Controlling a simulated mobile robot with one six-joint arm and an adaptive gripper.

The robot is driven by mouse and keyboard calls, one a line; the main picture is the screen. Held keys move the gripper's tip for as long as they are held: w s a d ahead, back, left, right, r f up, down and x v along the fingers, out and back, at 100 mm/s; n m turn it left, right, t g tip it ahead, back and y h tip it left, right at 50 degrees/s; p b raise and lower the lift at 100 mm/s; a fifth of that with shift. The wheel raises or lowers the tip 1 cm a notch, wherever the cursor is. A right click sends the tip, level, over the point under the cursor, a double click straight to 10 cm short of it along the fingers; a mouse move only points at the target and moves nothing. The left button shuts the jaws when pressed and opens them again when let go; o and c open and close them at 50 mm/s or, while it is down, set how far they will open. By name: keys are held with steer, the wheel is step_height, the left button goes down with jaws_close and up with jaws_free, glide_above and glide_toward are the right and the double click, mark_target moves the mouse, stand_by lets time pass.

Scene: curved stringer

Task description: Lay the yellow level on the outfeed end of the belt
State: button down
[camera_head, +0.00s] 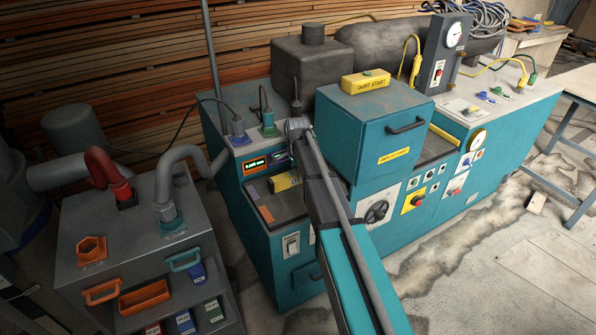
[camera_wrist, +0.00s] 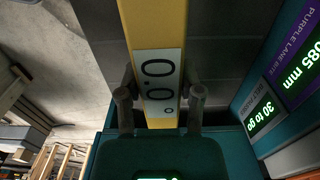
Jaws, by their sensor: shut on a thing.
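In the wrist view my gripper (camera_wrist: 161,100) is shut on the yellow level (camera_wrist: 152,25), one finger on each side of its white "0.0°" display. The level runs away from me up the picture, above a dark grey surface (camera_wrist: 215,40). I cannot tell whether it touches that surface. In the head view part of the yellow level (camera_head: 286,181) shows beside my arm, over the dark belt (camera_head: 285,206) in the left bay of the teal machine (camera_head: 255,235). My arm hides most of the level and the fingertips there.
A lit display panel (camera_head: 256,165) stands behind the belt. A tall teal hood (camera_head: 375,125) with a handle rises just right of my arm. Hoses and a grey cabinet (camera_head: 120,235) with orange and blue handles stand left. Bare floor lies in front.

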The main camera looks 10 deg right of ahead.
steer(key=s+r+p, duration=0.6)
steer(key=s+r, duration=0.1)
steer(key=s, duration=0.5)
steer(key=shift+a+r+p, duration=0.3)
steer(key=shift+a+p, duration=0.05)
steer(key=shift+a, duration=0.05)
steer(key=shift+s, duration=0.1)
